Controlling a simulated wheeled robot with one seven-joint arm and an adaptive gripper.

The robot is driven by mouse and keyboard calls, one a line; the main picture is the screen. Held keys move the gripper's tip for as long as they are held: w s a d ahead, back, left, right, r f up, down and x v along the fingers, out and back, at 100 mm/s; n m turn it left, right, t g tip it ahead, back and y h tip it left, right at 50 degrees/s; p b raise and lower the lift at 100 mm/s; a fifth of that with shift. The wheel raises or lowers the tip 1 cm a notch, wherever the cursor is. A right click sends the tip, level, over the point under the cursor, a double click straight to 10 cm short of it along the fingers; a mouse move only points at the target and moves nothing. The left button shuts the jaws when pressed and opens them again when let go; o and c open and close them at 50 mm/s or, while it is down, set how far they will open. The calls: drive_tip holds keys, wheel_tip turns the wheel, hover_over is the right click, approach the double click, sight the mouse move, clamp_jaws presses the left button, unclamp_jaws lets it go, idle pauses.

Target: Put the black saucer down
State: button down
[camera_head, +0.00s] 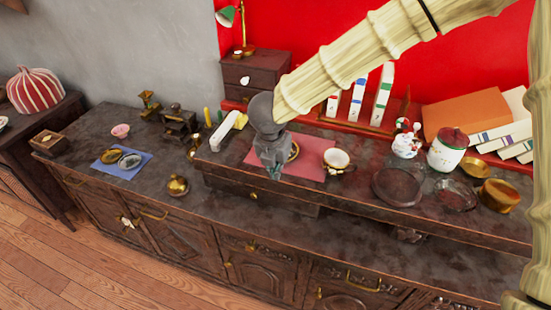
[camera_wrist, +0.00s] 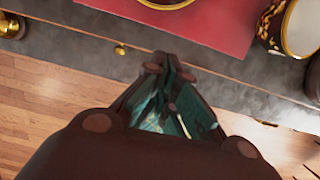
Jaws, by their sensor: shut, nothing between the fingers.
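My gripper (camera_head: 273,168) hangs over the raised shelf, in front of the red mat (camera_head: 313,157). In the wrist view its fingers (camera_wrist: 172,72) are together with nothing between them. A gold-rimmed round piece (camera_head: 295,151) on the red mat is mostly hidden behind my gripper. Its gold edge also shows at the top of the wrist view (camera_wrist: 166,4), cut off by the frame. I cannot tell whether it is the black saucer. A dark round dish (camera_head: 131,161) lies on the blue mat (camera_head: 120,171) at the left.
A gold-rimmed cup (camera_head: 337,160) stands at the red mat's right edge. A dark round plate (camera_head: 397,186), a white lidded jar (camera_head: 446,150) and a brass pot (camera_head: 499,195) stand farther right. A brass pot (camera_head: 177,185) sits on the lower counter, with bare counter around it.

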sight(284, 168)
drive_tip(key=w+f, duration=0.1)
drive_tip(key=w+f+p, duration=0.1)
drive_tip(key=f, duration=0.1)
drive_tip(key=shift+w+d+f, duration=0.15)
drive_tip(key=shift+w+d, duration=0.15)
drive_tip(key=shift+d, duration=0.1)
drive_tip(key=shift+w+d+f+p, duration=0.1)
drive_tip(key=shift+w+d+p, duration=0.1)
drive_tip(key=shift+w, duration=0.3)
drive_tip(key=shift+w+d+p, duration=0.15)
drive_tip(key=shift+w, duration=0.35)
drive_tip(key=shift+w+d+p, duration=0.2)
drive_tip(key=shift+w+p, duration=0.1)
drive_tip(key=shift+w, duration=0.3)
drive_tip(key=shift+w+d+p, duration=0.15)
drive_tip(key=shift+w+p, duration=0.1)
drive_tip(key=shift+w, duration=0.55)
drive_tip(key=shift+s, duration=0.1)
